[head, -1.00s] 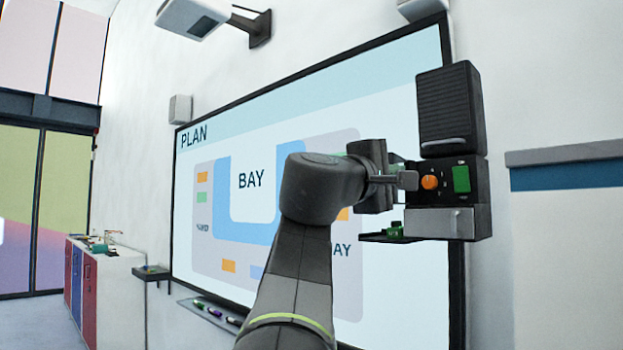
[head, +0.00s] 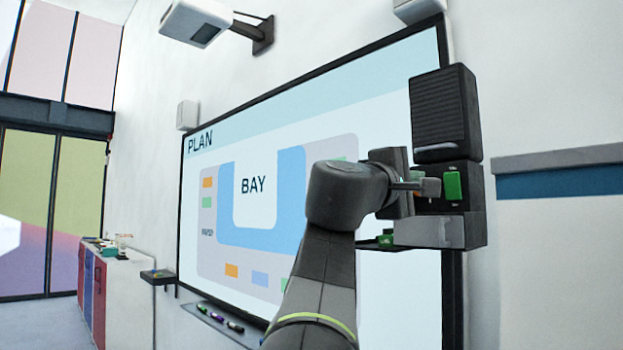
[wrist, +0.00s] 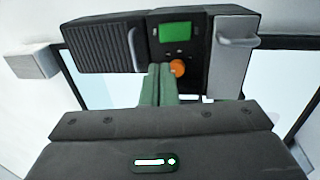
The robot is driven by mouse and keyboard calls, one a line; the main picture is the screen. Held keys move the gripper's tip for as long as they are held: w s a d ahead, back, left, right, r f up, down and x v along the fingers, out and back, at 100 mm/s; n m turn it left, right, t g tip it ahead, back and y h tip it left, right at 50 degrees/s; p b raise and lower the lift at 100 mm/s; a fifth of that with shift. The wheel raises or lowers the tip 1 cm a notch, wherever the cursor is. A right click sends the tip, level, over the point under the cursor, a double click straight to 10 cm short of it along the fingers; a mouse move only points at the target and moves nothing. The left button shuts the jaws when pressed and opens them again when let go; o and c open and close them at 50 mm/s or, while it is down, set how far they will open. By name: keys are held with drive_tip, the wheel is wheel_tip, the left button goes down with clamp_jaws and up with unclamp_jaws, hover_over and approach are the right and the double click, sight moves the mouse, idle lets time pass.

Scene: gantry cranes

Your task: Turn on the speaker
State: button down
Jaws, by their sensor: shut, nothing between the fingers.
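The black wall unit has a ribbed speaker-like box (head: 438,108) on top and a control panel (head: 474,180) below. The panel carries a bright green rectangle (head: 453,186), which also shows in the wrist view (wrist: 175,32). My gripper (head: 431,188) is shut and empty in front of the panel. In the wrist view its fingertips (wrist: 158,69) are just left of the knob, partly overlapping its edge. I cannot tell whether they touch it.
The large PLAN board (head: 230,170) is behind my arm. A projector (head: 196,22) hangs above.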

sight(448, 174)
drive_tip(key=p+x, duration=0.3)
drive_tip(key=x, duration=0.9)
drive_tip(key=shift+w+d+p, duration=0.15)
drive_tip(key=shift+w+p, duration=0.05)
drive_tip(key=shift+p, duration=0.15)
drive_tip(key=p, duration=0.1)
drive_tip(key=r+p, duration=0.1)
drive_tip(key=p, duration=0.1)
drive_tip(key=shift+w+d+y, duration=0.15)
drive_tip(key=shift+y, duration=0.25)
drive_tip(key=shift+f+g, duration=0.3)
drive_tip(key=shift+f, duration=0.1)
drive_tip(key=shift+s, duration=0.2)
drive_tip(key=r+b+v, duration=0.2)
drive_tip(key=r+v, duration=0.1)
drive_tip(key=v, duration=1)
drive_tip(key=shift+s+a+r, duration=0.1)
drive_tip(key=shift+a+r, duration=0.05)
drive_tip(key=shift+a, duration=0.15)
